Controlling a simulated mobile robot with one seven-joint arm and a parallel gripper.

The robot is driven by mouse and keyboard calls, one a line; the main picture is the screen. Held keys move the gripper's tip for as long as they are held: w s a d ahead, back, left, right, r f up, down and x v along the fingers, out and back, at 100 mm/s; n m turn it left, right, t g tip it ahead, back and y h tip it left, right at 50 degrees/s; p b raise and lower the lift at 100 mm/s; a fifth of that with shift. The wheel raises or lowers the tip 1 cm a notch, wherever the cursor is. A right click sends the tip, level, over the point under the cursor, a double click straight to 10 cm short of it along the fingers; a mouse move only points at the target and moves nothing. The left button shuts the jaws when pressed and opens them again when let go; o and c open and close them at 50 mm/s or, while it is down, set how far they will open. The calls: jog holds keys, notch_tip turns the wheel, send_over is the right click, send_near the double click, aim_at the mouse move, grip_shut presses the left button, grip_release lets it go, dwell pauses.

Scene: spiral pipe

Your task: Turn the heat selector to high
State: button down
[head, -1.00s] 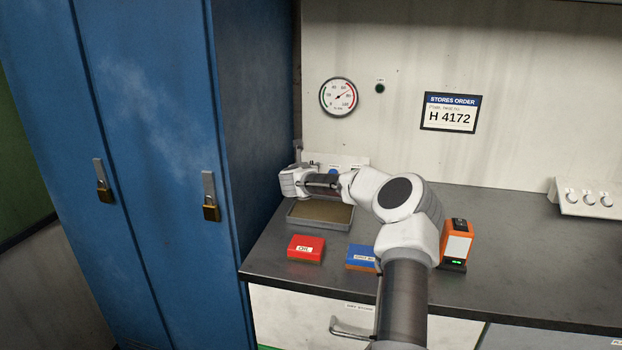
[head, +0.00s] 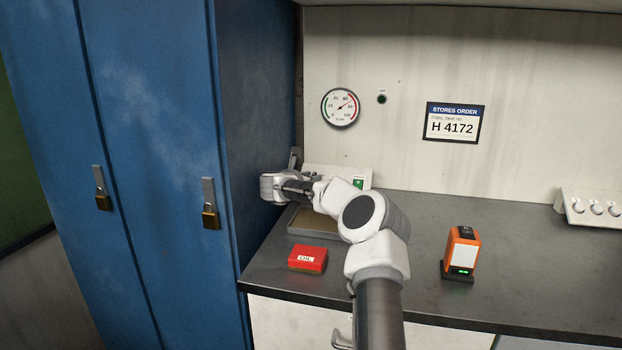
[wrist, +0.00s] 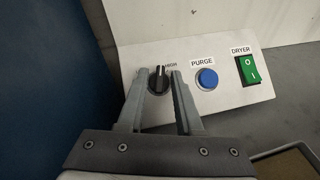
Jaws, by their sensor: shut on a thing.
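The heat selector (wrist: 158,84) is a black round knob with a pale pointer line on the white control panel (wrist: 228,105). The line points up, tilted slightly toward the partly visible HIGH label (wrist: 171,65). My gripper (wrist: 160,76) has one finger on each side of the knob and is shut on it. Other position labels are hidden or out of view. In the head view, my wrist and hand hide the knob, and only part of the panel (head: 322,173) shows.
Right of the knob are a blue PURGE button (wrist: 207,79) and a green DRYER rocker switch (wrist: 247,70). The blue locker (head: 255,110) stands close on the left. A shallow tray (head: 298,235), a red box (head: 307,259) and an orange device (head: 460,252) are on the counter.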

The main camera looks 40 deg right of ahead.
jog(key=c, duration=0.9)
grip_release()
jog(key=shift+s+a+r, duration=0.25)
jog(key=shift+s+a, duration=0.05)
jog(key=shift+a, duration=0.3)
jog(key=shift+p+v, duration=0.45)
jog(key=shift+v, duration=2.6)
jog(key=shift+o, duration=0.2)
jog(key=shift+f, duration=0.1)
